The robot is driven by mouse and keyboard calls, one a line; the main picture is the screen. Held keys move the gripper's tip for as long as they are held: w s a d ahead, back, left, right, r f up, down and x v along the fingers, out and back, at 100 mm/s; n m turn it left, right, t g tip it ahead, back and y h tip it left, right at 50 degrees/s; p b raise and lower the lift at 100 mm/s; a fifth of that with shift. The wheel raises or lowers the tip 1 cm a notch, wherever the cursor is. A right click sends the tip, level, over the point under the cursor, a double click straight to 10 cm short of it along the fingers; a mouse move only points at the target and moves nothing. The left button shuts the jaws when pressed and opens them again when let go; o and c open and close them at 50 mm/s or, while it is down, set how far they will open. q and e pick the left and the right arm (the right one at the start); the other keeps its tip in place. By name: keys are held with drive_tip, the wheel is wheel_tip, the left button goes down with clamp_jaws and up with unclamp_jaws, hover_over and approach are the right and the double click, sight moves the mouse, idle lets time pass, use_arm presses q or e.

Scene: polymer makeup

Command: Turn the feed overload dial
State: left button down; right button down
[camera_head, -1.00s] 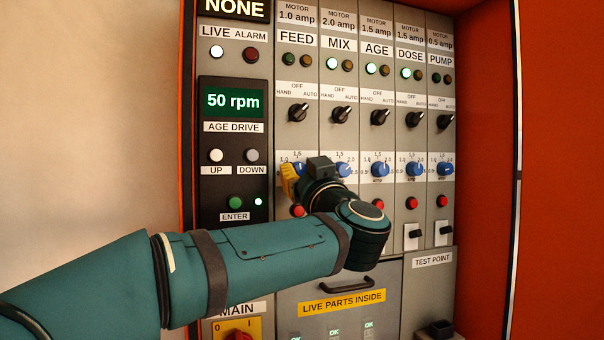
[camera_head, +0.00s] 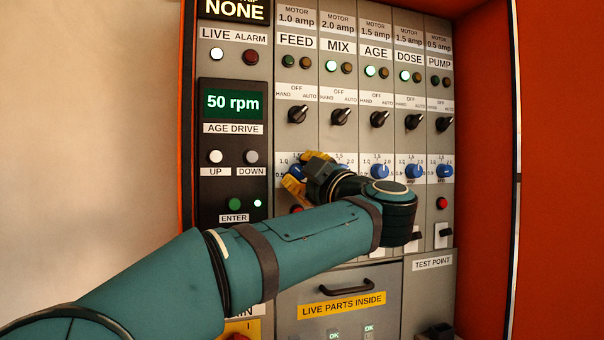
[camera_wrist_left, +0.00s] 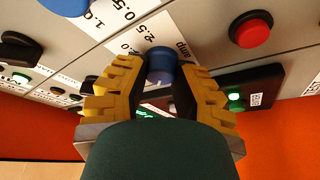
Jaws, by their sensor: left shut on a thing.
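The feed overload dial is a blue knob (camera_head: 297,171) in the FEED column at the left of the dial row. It is partly hidden by my left gripper (camera_head: 294,182). In the left wrist view the blue dial (camera_wrist_left: 160,66) sits between the two yellow fingers of my left gripper (camera_wrist_left: 158,88). The gripper is shut on it. Scale numbers show around the dial, but where it points cannot be told. My right gripper is not in view.
Blue dials (camera_head: 380,171) of the other columns stand to the right, with black selector switches (camera_head: 379,119) above. A red button (camera_wrist_left: 251,29) and a neighbouring blue dial (camera_wrist_left: 66,5) lie close to the fingers. A drawer-like cover (camera_head: 391,294) with a handle is below my arm.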

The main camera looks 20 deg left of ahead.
use_arm(q)
drive_tip(key=shift+r, duration=0.2)
idle(0.3)
drive_tip(key=c, duration=0.7)
unclamp_jaws()
drive_tip(key=shift+a+f, duration=0.1)
drive_tip(key=v, duration=1.2)
